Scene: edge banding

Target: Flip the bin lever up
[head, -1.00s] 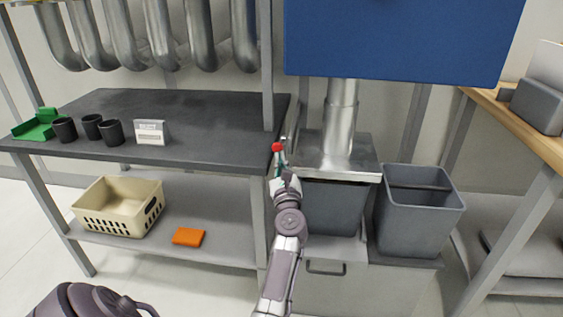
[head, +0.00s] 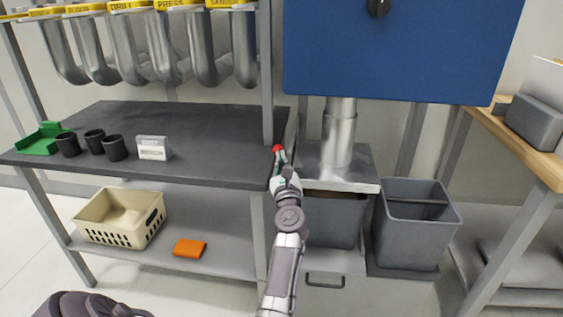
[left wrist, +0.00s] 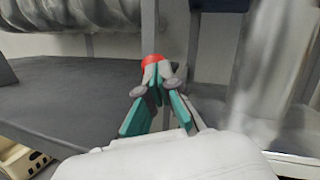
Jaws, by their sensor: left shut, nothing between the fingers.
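The red knob (head: 277,149) of the bin lever shows at the front right corner of the dark workbench, left of the metal hood. In the left wrist view the knob (left wrist: 152,61) is right at my fingertips, partly covered by them. My left gripper (head: 281,160) is shut with nothing between its fingers, its tips up against or just below the knob. The left wrist view shows the teal fingers (left wrist: 158,77) meeting at the tips. The lever's shaft is hidden behind the gripper. A grey bin (head: 334,222) sits under the hood. My right gripper is not in view.
A metal duct (head: 339,140) rises from the hood (head: 345,186) behind a blue panel (head: 400,55). Another grey bin (head: 412,235) stands to the right. The workbench (head: 200,130) holds black cups (head: 115,148); its lower shelf holds a cream basket (head: 120,216).

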